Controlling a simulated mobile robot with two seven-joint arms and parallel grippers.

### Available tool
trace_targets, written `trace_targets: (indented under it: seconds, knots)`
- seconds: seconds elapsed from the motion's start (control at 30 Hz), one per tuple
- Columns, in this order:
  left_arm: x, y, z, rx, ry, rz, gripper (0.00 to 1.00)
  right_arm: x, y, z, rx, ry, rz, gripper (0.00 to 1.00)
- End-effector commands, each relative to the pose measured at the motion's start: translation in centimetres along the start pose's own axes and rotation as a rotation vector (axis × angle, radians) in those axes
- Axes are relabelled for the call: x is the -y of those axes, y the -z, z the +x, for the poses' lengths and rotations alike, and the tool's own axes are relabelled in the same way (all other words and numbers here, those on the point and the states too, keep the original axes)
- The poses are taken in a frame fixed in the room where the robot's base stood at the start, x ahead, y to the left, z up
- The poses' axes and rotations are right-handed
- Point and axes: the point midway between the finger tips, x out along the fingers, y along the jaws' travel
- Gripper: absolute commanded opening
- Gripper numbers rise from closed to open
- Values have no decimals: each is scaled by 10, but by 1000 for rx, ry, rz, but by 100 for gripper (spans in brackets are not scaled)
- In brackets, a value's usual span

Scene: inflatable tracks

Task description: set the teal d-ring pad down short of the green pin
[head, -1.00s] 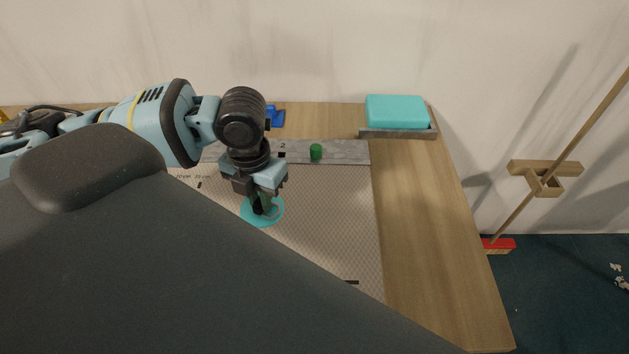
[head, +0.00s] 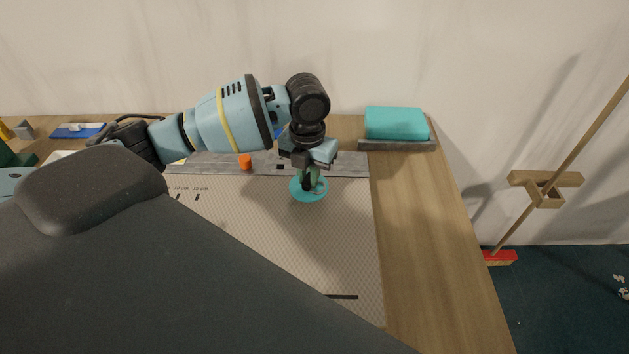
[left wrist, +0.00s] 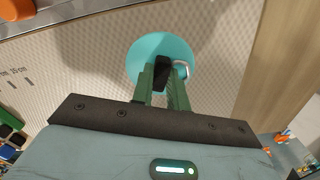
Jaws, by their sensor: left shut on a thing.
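The teal d-ring pad (head: 300,194) is a flat round disc with a black raised piece and a metal ring, which shows in the left wrist view (left wrist: 146,56). My left gripper (head: 311,179) is shut on the pad's raised middle; its green fingers (left wrist: 163,78) sit either side of the black piece. The pad is over the patterned mat, just in front of the grey strip. A shadow lies to its left in the wrist view; I cannot tell how high it is. The green pin is hidden behind my left gripper. My right gripper is not in view.
An orange pin (head: 245,162) stands on the grey strip (head: 347,165) to the left.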

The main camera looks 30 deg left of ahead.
Motion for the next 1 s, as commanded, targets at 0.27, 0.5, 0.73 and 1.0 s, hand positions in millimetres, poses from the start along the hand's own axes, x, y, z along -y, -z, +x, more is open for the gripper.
trace_targets:
  seconds: [0.27, 0.5, 0.73, 1.0]
  knots:
    - [3, -9, 1, 1, 0, 1, 0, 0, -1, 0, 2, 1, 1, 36]
    - [5, -17, 10, -1, -2, -1, 0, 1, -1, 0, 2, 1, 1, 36]
    - [5, -17, 36, 3, -1, 0, 0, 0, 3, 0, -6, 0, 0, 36]
    - [5, -17, 37, 2, -1, 1, 0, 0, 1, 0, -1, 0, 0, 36]
